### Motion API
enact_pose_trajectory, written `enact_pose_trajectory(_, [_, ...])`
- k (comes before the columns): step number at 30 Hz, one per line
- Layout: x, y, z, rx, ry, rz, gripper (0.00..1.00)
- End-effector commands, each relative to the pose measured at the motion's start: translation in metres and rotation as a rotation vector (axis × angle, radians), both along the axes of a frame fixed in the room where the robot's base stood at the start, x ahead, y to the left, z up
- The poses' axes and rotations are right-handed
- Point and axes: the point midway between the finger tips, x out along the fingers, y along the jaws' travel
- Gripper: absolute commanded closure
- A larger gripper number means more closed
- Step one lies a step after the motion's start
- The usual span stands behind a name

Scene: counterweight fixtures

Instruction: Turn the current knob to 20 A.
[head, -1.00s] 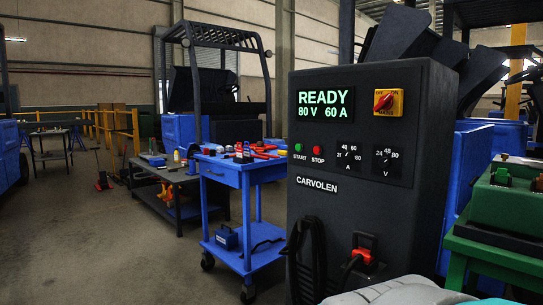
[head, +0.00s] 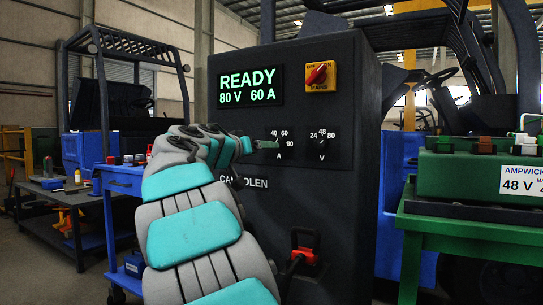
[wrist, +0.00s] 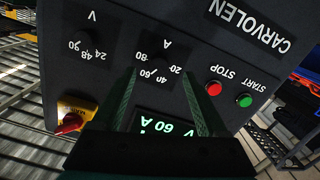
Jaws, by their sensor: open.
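The charger (head: 345,200) is a dark cabinet marked CARVOLEN. Its display (head: 249,86) reads READY, 80 V, 60 A. The current dial, marked A, shows in the wrist view with its knob (wrist: 156,74) and the numbers 20 to 80 around it. Where the knob points is too small to tell. My gripper (head: 266,144) is at this dial in the head view and partly covers it. In the wrist view the two fingers of my gripper (wrist: 160,76) are open, one on each side of the knob. I cannot tell whether they touch it.
The voltage knob (head: 322,143) is right of the current dial. A red and yellow mains switch (head: 318,75) is above. The stop button (wrist: 214,88) and start button (wrist: 245,100) are near one finger. A green battery (head: 470,175) stands at the right, a blue cart (head: 122,180) at the left.

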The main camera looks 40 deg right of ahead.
Motion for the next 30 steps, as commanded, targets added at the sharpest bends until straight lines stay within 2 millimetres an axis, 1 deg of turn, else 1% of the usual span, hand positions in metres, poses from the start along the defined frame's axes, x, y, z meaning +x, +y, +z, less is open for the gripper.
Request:
enact_pose_trajectory(3, [0.006, -0.001, 0.012, -0.035, -0.043, 0.0, 0.24])
enact_pose_trajectory(6, [0.008, -0.004, 0.016, -0.041, -0.05, 0.0, 0.24])
enact_pose_trajectory(11, [0.013, -0.016, 0.015, -0.041, -0.047, 0.0, 0.24])
enact_pose_trajectory(22, [0.032, -0.064, 0.014, -0.036, -0.046, -0.002, 0.24])
enact_pose_trajectory(25, [0.035, -0.071, 0.013, -0.039, -0.044, -0.002, 0.24])
enact_pose_trajectory(30, [0.036, -0.073, 0.014, -0.039, -0.044, -0.002, 0.24])
